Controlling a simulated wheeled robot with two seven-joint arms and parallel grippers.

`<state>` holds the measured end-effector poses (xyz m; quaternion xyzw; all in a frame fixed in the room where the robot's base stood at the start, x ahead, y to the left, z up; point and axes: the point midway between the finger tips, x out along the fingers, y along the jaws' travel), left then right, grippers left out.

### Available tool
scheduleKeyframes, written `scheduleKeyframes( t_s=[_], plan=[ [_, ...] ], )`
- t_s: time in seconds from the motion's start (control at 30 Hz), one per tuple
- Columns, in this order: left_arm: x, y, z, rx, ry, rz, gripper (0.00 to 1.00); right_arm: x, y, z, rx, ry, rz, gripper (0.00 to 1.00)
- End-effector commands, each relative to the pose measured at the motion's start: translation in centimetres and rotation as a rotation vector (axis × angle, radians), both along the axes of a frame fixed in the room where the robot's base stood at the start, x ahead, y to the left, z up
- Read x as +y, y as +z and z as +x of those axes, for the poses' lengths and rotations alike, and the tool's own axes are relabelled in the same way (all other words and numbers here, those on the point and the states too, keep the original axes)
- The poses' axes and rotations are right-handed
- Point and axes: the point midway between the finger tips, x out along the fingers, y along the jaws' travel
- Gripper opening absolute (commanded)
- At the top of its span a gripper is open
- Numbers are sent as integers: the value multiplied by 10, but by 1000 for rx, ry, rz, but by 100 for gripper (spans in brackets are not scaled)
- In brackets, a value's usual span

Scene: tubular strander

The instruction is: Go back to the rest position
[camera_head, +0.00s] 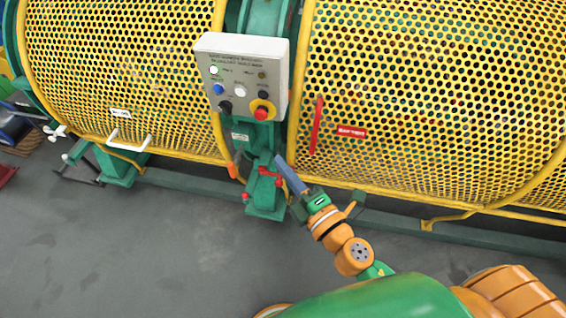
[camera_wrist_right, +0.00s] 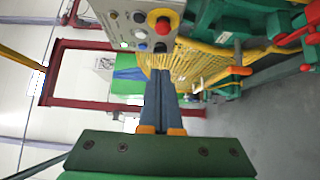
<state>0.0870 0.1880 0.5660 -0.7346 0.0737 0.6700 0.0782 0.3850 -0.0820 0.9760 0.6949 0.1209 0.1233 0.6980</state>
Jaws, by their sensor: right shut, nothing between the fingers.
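My right gripper (camera_head: 281,163) is in front of the green machine post, below the control box, with its blue-grey fingers pointing up and to the left. In the right wrist view the fingers of my right gripper (camera_wrist_right: 162,72) lie together, shut and empty. The control box (camera_head: 239,75) is light grey with several buttons and a red knob on a yellow ring. The fingertips appear below the box and apart from it in the head view. The box also shows at the top of the right wrist view (camera_wrist_right: 130,22). My left gripper is in neither view.
Yellow perforated guards (camera_head: 430,95) stand on both sides of the green post (camera_head: 266,205). A red handle (camera_head: 316,125) is on the right guard, and red levers (camera_head: 265,176) stick out low on the post. Open grey floor (camera_head: 150,240) lies in front.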

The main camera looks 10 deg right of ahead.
Motion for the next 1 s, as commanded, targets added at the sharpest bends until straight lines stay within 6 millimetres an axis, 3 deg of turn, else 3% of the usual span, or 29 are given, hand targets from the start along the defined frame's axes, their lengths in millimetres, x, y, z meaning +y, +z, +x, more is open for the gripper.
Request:
scheduleKeyframes(
  t_s=[0.13, 0.2, 0.27, 0.37, 0.4, 0.47, 0.5, 0.57, 0.63, 0.7, 0.8, 0.9, 1.0],
  plan=[
    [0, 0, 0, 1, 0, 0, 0, 0, 0, 0, 1, 0, 1, 0],
    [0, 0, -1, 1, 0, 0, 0, -3, -12, 2, 35, -10, 13, 0],
    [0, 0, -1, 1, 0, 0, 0, -10, -41, 4, 122, -38, 44, 0],
    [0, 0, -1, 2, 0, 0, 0, -36, -128, -2, 388, -150, 161, 0],
    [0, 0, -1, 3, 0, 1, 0, -49, -168, -12, 514, -217, 225, 0],
    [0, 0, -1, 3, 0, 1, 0, -67, -226, -36, 696, -332, 327, 0],
    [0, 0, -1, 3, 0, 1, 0, -79, -261, -57, 811, -421, 397, 0],
    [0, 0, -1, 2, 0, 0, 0, -93, -309, -97, 976, -567, 505, 0],
    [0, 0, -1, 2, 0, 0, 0, -104, -353, -151, 1145, -748, 627, 0],
    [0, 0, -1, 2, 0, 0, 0, -109, -381, -203, 1274, -921, 730, 0],
    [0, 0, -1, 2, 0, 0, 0, -109, -402, -261, 1390, -1117, 834, 0],
    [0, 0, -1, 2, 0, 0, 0, -107, -409, -292, 1443, -1226, 884, 0],
    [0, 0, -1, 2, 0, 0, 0, -107, -410, -300, 1455, -1257, 899, 0]
  ],
)
